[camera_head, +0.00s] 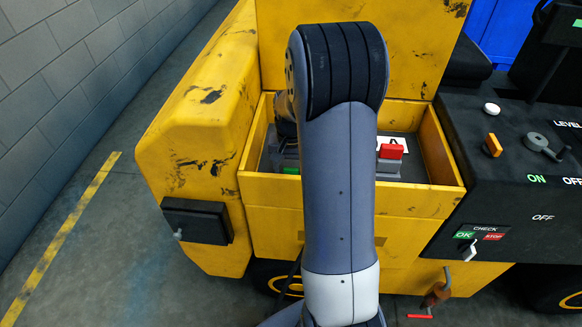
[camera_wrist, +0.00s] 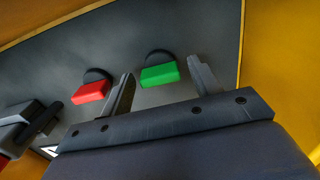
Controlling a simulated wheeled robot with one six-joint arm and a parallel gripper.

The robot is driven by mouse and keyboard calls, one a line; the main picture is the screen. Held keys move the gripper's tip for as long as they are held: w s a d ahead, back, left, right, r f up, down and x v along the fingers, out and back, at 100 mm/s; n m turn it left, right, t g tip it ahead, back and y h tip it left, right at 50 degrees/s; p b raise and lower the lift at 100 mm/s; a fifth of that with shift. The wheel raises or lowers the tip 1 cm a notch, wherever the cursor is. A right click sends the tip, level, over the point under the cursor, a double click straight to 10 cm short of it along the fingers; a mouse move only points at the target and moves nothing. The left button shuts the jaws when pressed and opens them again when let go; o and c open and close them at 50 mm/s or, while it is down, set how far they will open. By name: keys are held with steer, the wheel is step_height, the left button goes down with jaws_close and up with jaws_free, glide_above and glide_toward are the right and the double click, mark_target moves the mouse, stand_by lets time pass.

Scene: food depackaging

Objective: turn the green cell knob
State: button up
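The green cell knob (camera_wrist: 160,75) shows in the wrist view as a green block on a dark round base, on the grey panel inside the yellow box. A small part of its green also shows in the head view (camera_head: 291,171), left of my arm. My gripper (camera_wrist: 165,85) is open, its two fingers apart with the green knob between them in the picture. The left finger lies between the green knob and a red knob (camera_wrist: 91,92). I see no clear contact with the green knob.
The yellow box walls (camera_head: 352,203) surround the panel closely. A red block (camera_head: 391,151) on a grey base stands right of my arm. A black control panel (camera_head: 510,190) with switches lies further right. Grey floor (camera_head: 125,240) is free at the left.

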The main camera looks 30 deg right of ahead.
mark_target(291, 169)
step_height(291, 169, up, 11)
steer(key=shift+f, duration=0.1)
stand_by(0.6)
steer(key=shift+f, duration=0.15)
step_height(291, 169, down, 11)
steer(key=shift+r, duration=0.15)
steer(key=shift+m, duration=0.4)
steer(key=shift+r, duration=0.1)
stand_by(0.4)
